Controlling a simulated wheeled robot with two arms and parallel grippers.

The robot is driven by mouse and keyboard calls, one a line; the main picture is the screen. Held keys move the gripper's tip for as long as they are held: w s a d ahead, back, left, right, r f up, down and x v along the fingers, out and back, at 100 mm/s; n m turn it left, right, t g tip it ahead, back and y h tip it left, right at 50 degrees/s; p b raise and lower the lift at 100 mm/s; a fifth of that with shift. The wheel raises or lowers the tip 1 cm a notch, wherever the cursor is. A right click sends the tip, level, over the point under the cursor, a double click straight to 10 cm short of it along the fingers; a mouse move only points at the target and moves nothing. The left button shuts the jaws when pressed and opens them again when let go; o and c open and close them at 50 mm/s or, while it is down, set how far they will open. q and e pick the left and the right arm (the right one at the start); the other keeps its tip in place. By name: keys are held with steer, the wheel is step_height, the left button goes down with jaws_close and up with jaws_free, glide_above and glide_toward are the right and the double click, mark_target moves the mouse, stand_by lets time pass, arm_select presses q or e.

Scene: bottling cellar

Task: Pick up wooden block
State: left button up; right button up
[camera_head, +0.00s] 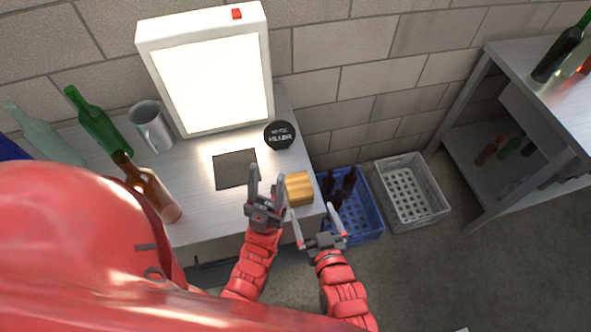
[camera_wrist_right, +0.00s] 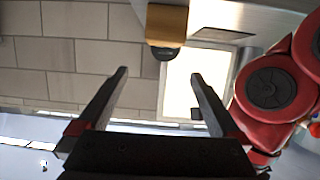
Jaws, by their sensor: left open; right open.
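The wooden block (camera_head: 299,189) is light brown and sits near the right edge of the table (camera_head: 196,212). It also shows at the top of the right wrist view (camera_wrist_right: 167,24), beyond the fingertips. My left gripper (camera_head: 267,182) is open, just left of the block in the head view, with its fingers pointing away from me. My right gripper (camera_head: 317,228) is open, just below and right of the block. In the right wrist view its two fingers (camera_wrist_right: 158,74) are spread with nothing between them. I cannot tell whether either gripper touches the block.
A bright light box (camera_head: 205,20), a dark round sign (camera_head: 280,134), a dark square pad (camera_head: 235,169), a metal mug (camera_head: 151,128) and several bottles (camera_head: 98,122) stand on the table. A blue crate (camera_head: 362,214) and a grey crate (camera_head: 409,192) are on the floor to the right.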

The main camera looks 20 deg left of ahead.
mark_target(299, 189)
steer(key=shift+g, duration=0.4)
steer(key=w+a+f+b, duration=0.1)
steer(key=b, duration=0.2)
steer(key=w+a+f+b, duration=0.2)
steer(key=b, duration=0.1)
steer(key=shift+f, duration=0.3)
steer(key=shift+b+x, duration=0.55)
steer(key=shift+x, duration=0.4)
steer(key=x, duration=0.1)
steer(key=p+x, duration=0.1)
steer(key=x, duration=0.1)
steer(key=shift+w+a+r, duration=0.2)
steer(key=shift+w, duration=0.2)
steer(key=shift+w+a+f+p, duration=0.25)
steer(key=shift+w+a+p, duration=0.05)
steer(key=shift+w, duration=0.25)
steer(key=x, duration=0.1)
steer(key=p+x, duration=0.1)
steer(key=x, duration=0.1)
steer(key=shift+w+f, duration=0.25)
steer(key=shift+f, duration=0.2)
steer(key=shift+w+a+f, duration=0.3)
steer(key=shift+w+f, duration=0.05)
steer(key=shift+w, duration=0.05)
